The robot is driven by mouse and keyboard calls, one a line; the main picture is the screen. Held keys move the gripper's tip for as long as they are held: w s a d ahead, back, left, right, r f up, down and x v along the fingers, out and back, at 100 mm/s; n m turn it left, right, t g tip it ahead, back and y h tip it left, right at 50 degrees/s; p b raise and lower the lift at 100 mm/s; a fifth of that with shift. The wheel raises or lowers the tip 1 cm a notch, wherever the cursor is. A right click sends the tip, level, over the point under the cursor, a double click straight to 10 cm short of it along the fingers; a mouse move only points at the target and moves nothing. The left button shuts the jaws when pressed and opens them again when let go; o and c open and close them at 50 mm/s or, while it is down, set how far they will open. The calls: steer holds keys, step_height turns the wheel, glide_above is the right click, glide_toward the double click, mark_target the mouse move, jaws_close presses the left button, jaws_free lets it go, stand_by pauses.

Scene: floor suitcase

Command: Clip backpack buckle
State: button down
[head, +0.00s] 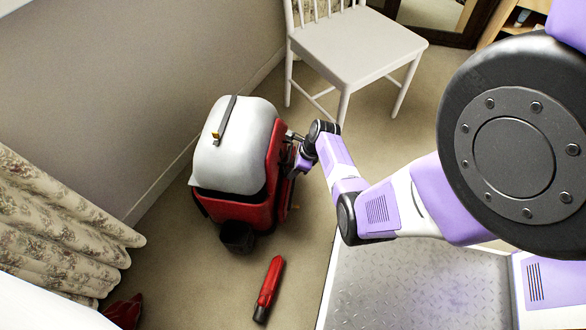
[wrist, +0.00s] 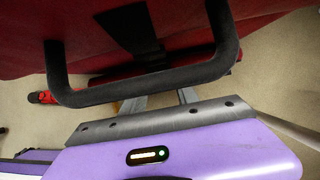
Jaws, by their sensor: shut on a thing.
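The red backpack (head: 258,213) stands upright on the floor, with a pale grey top (head: 235,145). A dark strap (head: 229,112) lies over the top and ends in a small brass-coloured buckle part (head: 215,134). My gripper (head: 297,162) is at the backpack's right side, partly hidden by my wrist. In the wrist view, a black handle (wrist: 150,87) crosses in front of my gripper's fingers (wrist: 160,99), with the red backpack fabric (wrist: 200,30) behind. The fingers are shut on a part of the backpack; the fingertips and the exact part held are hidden. No mating buckle half is clearly visible.
A white chair (head: 355,50) stands behind the backpack. A red cylindrical object with a dark end (head: 269,285) lies on the floor in front. A floral curtain (head: 55,225) hangs at the left, with a red shoe-like thing (head: 124,312) below.

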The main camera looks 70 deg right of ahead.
stand_by(0.8)
step_height(320, 180, up, 3)
steer(key=p, duration=0.3)
steer(key=shift+f, duration=0.15)
steer(key=c, duration=0.9)
jaws_free()
steer(key=p+v, duration=0.4)
steer(key=v, duration=0.3)
steer(key=shift+s+r+p, duration=0.15)
steer(key=shift+r+p, duration=0.15)
steer(key=shift+r, duration=0.05)
